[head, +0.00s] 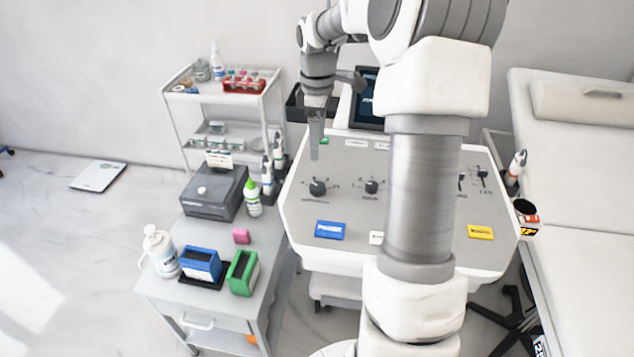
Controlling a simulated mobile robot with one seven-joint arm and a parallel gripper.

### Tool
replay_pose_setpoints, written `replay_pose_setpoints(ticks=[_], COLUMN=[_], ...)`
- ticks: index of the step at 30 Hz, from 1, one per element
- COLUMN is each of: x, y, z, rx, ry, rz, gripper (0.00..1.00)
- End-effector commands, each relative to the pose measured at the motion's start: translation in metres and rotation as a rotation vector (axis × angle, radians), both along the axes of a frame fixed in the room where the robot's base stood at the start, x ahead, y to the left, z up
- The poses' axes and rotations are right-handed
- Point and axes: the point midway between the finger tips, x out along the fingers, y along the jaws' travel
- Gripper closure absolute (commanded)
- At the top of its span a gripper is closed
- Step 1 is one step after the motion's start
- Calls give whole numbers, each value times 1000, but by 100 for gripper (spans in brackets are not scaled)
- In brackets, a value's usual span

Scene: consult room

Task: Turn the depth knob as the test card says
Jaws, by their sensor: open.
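My gripper (315,153) hangs pointing down above the left back part of the grey console panel (345,208). It is open, and nothing shows between its fingers. A dark round knob (318,187) sits on the panel just in front of and below the gripper, apart from it. A second dark knob (372,186) sits to its right. The labels are too small to read, so I cannot tell which knob is depth. A dark screen (368,98) with bluish text stands behind the panel, partly hidden by my arm. I cannot make out a test card for certain.

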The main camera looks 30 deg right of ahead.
Motion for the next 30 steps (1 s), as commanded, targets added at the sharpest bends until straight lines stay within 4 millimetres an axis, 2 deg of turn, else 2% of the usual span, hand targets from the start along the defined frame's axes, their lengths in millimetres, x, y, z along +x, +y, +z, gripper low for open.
replay_pose_setpoints(ticks=[1, 9, 15, 21, 30], x=[-1, -1, -1, 0, 0], y=[1, 1, 1, 1, 0], z=[-15, -75, -110, -128, -131], rx=[3, 2, 2, 1, 0], ry=[5, 5, 2, 0, 0], rz=[0, 0, 0, -1, -1], gripper=[18, 18, 18, 18, 18])
